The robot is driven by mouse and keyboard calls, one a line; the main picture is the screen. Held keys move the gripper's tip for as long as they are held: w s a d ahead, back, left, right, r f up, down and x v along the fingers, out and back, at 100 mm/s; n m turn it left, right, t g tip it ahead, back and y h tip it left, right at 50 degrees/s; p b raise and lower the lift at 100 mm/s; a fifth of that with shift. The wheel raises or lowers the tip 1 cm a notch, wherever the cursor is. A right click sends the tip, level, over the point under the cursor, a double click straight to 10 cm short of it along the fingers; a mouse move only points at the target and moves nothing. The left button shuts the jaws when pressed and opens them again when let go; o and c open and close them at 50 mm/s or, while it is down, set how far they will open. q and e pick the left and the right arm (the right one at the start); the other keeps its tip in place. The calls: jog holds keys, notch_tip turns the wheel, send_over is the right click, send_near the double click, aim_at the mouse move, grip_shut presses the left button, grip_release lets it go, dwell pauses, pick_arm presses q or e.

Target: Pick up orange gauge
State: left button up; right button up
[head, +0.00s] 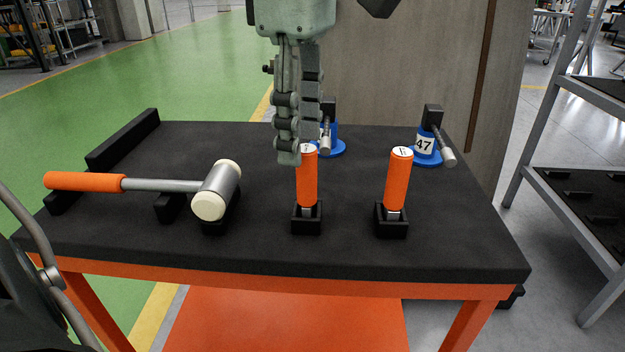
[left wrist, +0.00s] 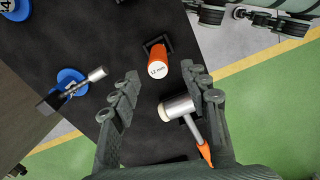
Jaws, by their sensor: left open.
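Two orange gauges with white top caps stand upright in black holders on the black bench top. The left orange gauge (head: 307,183) is in the middle; the right orange gauge (head: 397,182) stands to its right. My left gripper (head: 292,155) points down by the left gauge's top, and a finger overlaps the cap's left edge in the head view. In the left wrist view, one orange gauge (left wrist: 162,82), its cap marked "12 mm", shows beyond and between the spread fingers (left wrist: 168,78). The gripper is open and empty.
A mallet (head: 150,184) with an orange handle lies on supports at the left. Two blue-based tools stand behind the gauges; the right blue base (head: 427,149) is labelled "47". A grey shelf rack (head: 560,120) stands right of the bench. The front strip of the bench is clear.

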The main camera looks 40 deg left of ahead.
aim_at(307, 148)
pick_arm(q)
jog(key=f, duration=0.4)
jog(key=shift+w+d+f, duration=0.15)
jog(key=shift+d+f, duration=0.15)
jog(key=shift+f, duration=0.05)
grip_shut()
